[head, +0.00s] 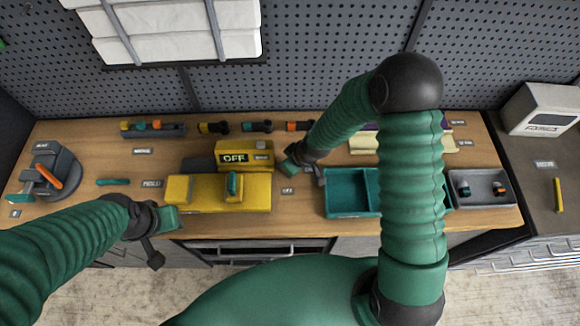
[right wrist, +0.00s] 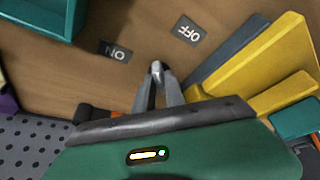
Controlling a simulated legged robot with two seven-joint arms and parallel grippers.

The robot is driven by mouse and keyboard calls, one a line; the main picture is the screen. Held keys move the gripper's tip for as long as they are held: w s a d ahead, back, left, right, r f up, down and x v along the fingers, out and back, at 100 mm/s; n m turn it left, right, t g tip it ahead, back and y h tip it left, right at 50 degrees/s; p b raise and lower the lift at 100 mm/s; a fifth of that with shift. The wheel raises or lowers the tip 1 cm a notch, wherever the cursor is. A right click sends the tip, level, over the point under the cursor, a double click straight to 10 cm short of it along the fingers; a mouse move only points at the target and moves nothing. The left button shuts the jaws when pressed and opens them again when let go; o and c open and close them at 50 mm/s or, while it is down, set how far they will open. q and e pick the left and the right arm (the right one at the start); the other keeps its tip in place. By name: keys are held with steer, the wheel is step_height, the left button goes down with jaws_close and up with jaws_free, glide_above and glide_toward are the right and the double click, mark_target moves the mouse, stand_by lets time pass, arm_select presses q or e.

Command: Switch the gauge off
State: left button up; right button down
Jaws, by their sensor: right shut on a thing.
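The yellow gauge (head: 245,155) stands mid-table, and its display reads OFF. A yellow base (head: 200,193) with a teal part on top is in front of it. My right gripper (head: 306,163) is just right of the gauge. In the right wrist view its fingers (right wrist: 157,80) meet on a small grey switch lever (right wrist: 156,67). The lever is mostly hidden by the fingertips. An ON label (right wrist: 116,51) and an OFF label (right wrist: 187,31) lie on the wood to either side of it. My left gripper (head: 158,240) is at the table's front edge, away from the gauge; its jaws are unclear.
A teal divided tray (head: 350,212) is to the right of my right gripper. A grey tray (head: 481,201) with small parts is farther right. A round grey device with an orange lever (head: 48,175) is at the far left. Several small cylinders line the back.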

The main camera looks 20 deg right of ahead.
steer(key=m, duration=0.2)
steer(key=h, duration=0.1)
steer(key=shift+w+a+r+m+t+b, duration=0.2)
steer(key=shift+a+m+t+b, duration=0.1)
steer(key=shift+m+b, duration=0.1)
steer(key=shift+m+h, duration=0.4)
steer(key=shift+m, duration=0.5)
steer(key=shift+r+m+h+p, duration=0.15)
steer(key=shift+m+h+p, duration=0.25)
steer(key=shift+m+p, duration=0.55)
steer(key=shift+m+h+p, duration=0.4)
steer(key=shift+m+p, duration=0.2)
steer(key=shift+m, duration=0.65)
steer(key=c, duration=1.7)
jaws_free()
steer(key=shift+o, duration=1.3)
steer(key=shift+f, duration=0.25)
steer(key=shift+o, duration=0.2)
